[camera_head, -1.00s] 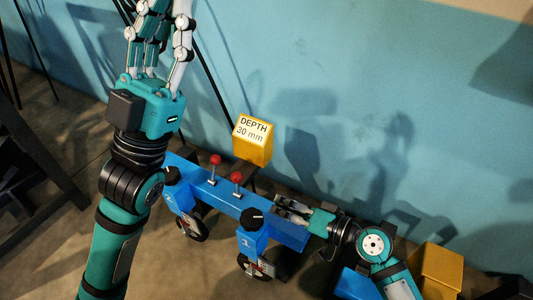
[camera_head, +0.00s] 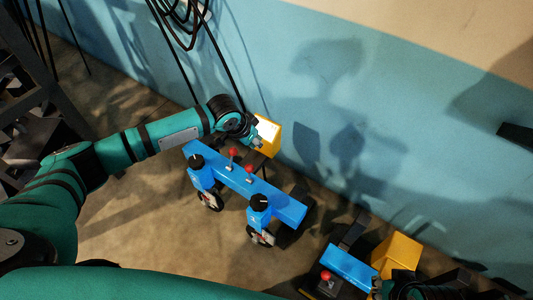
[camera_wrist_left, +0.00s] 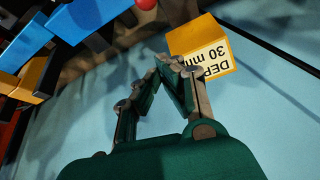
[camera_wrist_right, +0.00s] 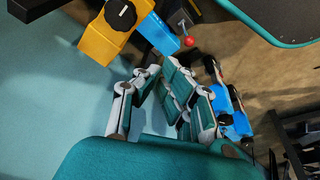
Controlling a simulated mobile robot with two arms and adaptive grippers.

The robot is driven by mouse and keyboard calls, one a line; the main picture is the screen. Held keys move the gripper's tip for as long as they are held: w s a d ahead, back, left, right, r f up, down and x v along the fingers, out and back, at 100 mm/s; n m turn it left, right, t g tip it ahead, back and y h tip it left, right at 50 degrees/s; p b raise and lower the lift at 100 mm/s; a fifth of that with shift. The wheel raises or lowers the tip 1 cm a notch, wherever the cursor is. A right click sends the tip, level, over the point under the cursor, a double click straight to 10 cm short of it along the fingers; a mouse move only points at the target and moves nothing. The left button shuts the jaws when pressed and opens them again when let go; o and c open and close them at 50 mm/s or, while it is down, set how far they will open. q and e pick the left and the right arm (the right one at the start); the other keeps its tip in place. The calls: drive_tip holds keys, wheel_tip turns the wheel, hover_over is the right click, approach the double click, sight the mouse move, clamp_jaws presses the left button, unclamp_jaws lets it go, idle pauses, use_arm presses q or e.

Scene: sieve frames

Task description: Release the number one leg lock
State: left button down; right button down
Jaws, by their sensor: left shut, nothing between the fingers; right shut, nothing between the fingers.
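The blue beam (camera_head: 285,208) stands on two legs with wheels. The near right blue leg body (camera_head: 258,219), labelled 1 in the earlier view, carries a black knob (camera_head: 260,201) with a pale mark. The left leg body (camera_head: 202,178) has a similar knob (camera_head: 197,161). Two red-topped levers (camera_head: 233,153) rise from the beam. My left gripper (camera_wrist_left: 172,62) is shut and empty near the yellow depth box (camera_head: 268,138). My right gripper (camera_wrist_right: 160,68) is shut and empty at the lower right in the head view, apart from the number one knob and partly hidden.
The depth box reads "DEPTH 30 mm" in the left wrist view (camera_wrist_left: 205,48). At the lower right stand a yellow block (camera_head: 398,251), a blue block (camera_head: 350,265) and a red-topped lever (camera_head: 326,276). A blue wall (camera_head: 400,150) runs behind. Floor left of the legs is clear.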

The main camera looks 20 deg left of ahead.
sight(249, 174)
use_arm(q)
drive_tip(key=shift+f, duration=0.2)
use_arm(e)
drive_tip(key=shift+f, duration=0.15)
